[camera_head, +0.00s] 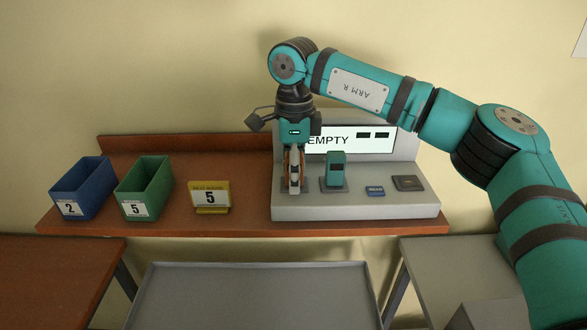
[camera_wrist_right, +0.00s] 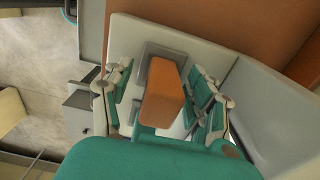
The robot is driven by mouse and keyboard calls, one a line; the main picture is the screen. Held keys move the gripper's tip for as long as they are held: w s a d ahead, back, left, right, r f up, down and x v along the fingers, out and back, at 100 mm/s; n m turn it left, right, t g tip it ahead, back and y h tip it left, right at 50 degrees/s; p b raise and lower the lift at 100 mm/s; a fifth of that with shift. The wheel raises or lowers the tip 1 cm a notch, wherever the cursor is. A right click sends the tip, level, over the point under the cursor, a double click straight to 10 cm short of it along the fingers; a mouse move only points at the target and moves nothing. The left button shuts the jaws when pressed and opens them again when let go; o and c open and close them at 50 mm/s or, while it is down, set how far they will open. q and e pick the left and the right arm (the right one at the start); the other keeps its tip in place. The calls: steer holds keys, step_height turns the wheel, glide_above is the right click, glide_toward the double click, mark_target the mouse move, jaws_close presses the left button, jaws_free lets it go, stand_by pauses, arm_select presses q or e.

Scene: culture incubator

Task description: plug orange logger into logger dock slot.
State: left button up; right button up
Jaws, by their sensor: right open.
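The orange logger (camera_wrist_right: 163,92) stands between the spread fingers of my right gripper (camera_wrist_right: 160,98) in the right wrist view. The fingers are open, with gaps visible at both of its sides. A grey slot base (camera_wrist_right: 150,66) shows at the logger's far end. In the head view my right gripper (camera_head: 293,178) points down over the left part of the grey logger dock (camera_head: 355,209). Only thin orange edges show there behind the fingers. The logger appears to stand in the left slot, but its lower end is partly hidden. My left gripper is not in view.
A teal logger (camera_head: 336,168) stands upright in the slot to the right. The dock's screen (camera_head: 350,140) reads "EMPTY". A yellow sign (camera_head: 210,196) marked 5, a green bin (camera_head: 146,186) and a blue bin (camera_head: 81,188) stand left on the shelf.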

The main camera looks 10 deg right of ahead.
stand_by(0.5)
steer(key=shift+c, duration=0.4)
jaws_close()
steer(key=shift+r, duration=0.2)
steer(key=shift+r+p, duration=2.15)
steer(key=shift+r, duration=0.7)
steer(key=shift+f, duration=0.1)
